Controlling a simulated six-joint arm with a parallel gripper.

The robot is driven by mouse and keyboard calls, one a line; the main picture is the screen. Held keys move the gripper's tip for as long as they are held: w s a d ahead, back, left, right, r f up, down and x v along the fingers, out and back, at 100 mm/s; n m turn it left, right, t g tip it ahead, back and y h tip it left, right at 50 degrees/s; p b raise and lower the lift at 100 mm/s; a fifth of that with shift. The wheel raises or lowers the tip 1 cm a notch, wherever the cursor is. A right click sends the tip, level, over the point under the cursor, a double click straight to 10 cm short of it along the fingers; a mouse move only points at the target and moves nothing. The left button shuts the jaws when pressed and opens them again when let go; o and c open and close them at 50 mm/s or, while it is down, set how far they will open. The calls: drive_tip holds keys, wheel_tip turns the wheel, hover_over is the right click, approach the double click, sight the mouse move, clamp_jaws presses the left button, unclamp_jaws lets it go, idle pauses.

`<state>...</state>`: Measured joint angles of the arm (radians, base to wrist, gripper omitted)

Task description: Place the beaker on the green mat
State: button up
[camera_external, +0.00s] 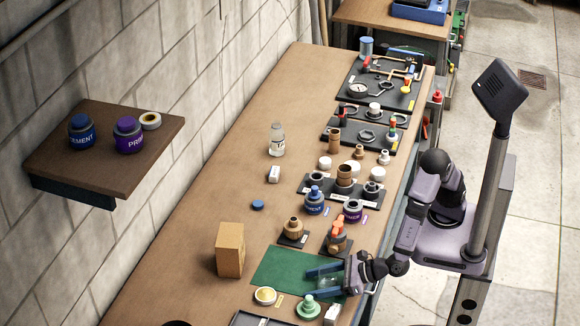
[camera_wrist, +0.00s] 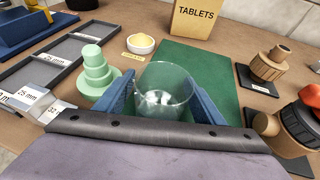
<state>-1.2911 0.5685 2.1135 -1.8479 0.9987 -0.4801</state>
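The clear glass beaker (camera_wrist: 164,92) stands upright between the two blue fingers of my gripper (camera_wrist: 163,100) in the wrist view. The fingers lie against both of its sides. In the external view my gripper (camera_external: 326,279) is low at the right end of the green mat (camera_external: 278,272), with the beaker (camera_external: 329,283) faintly visible between the fingers. The mat (camera_wrist: 215,75) spreads behind and to the right of the beaker in the wrist view. The fingers partly hide the beaker's lower part, so I cannot tell whether its base touches a surface.
A pale green stepped piece (camera_wrist: 96,72) stands close to the left finger. A bowl of yellow stuff (camera_wrist: 141,44) and a tablets box (camera_wrist: 197,18) are beyond. Brown and orange fittings (camera_wrist: 295,120) stand to the right. Most of the mat is bare.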

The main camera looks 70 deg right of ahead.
drive_tip(key=shift+r, duration=0.1)
drive_tip(key=shift+r, duration=0.15)
drive_tip(key=v, duration=1.2)
